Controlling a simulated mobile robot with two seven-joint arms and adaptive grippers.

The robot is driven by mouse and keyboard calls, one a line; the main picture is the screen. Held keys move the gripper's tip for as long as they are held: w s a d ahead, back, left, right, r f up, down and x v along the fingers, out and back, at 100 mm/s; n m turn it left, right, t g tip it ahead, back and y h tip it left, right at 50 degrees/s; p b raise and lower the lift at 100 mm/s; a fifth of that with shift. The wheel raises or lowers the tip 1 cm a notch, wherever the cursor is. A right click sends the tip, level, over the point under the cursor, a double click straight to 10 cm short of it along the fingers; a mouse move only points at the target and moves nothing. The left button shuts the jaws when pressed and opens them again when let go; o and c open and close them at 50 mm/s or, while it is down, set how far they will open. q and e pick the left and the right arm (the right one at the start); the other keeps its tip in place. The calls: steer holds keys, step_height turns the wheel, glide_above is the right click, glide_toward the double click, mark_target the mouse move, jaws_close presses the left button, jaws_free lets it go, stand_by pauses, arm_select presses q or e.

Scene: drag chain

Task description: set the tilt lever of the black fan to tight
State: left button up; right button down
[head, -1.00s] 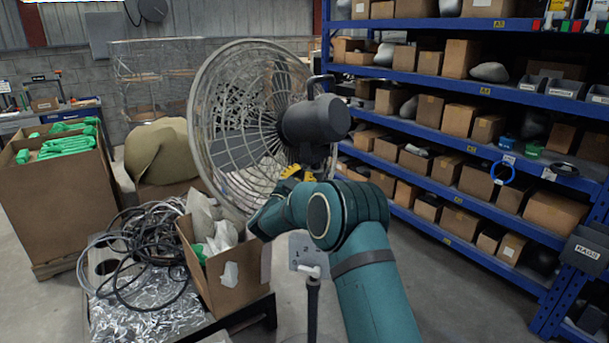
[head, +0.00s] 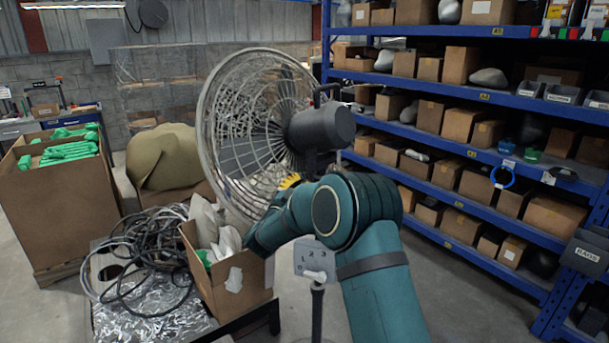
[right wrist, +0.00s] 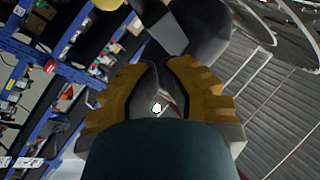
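The black fan stands in the middle of the head view, with a round wire cage (head: 228,150) and a dark motor housing (head: 322,125) facing me. Its dark underside also shows at the top of the right wrist view (right wrist: 205,35). My right gripper (head: 288,181), with yellow fingers, is just below and left of the housing, close behind the cage. In the right wrist view its fingertips (right wrist: 160,64) are close together, with grey between the fingers. I cannot tell whether they hold anything. The tilt lever cannot be made out. My left gripper is not in view.
A cardboard box of sacks (head: 228,285) and coiled cables (head: 140,255) sit on a low cart at left front. A larger box with green items (head: 55,215) is farther left. Blue shelving (head: 450,140) full of boxes lines the right.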

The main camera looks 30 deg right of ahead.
steer(key=shift+v, duration=1.7)
steer(key=shift+s, duration=0.1)
steer(key=shift+d, duration=0.1)
steer(key=a+f+n+t+y, duration=0.2)
steer(key=a+f+n+y, duration=0.25)
steer(key=f, duration=0.35)
steer(key=a+f+n+t+y, duration=0.1)
steer(key=a+f+n+y, duration=0.2)
steer(key=f+y, duration=0.35)
steer(key=s+a+f+n+g+y, duration=0.2)
steer(key=s+a+f+y, duration=0.15)
steer(key=f, duration=0.35)
steer(key=s+a+f+n+g+y, duration=0.1)
steer(key=s+a+f+n+y, duration=0.1)
steer(key=s+a+f, duration=0.4)
steer(key=s+a+f+n+g+y, duration=0.1)
steer(key=s+a+f+g+y, duration=0.1)
steer(key=s, duration=0.5)
steer(key=s+a+f+n+g+y, duration=0.1)
steer(key=s+a+f+g, duration=0.3)
steer(key=s, duration=0.4)
steer(key=s+a+f+n+g+y, duration=0.2)
steer(key=s+a+f+g+y, duration=0.1)
steer(key=s, duration=0.4)
steer(key=shift+s+a+f, duration=0.15)
steer(key=shift+a+f, duration=0.55)
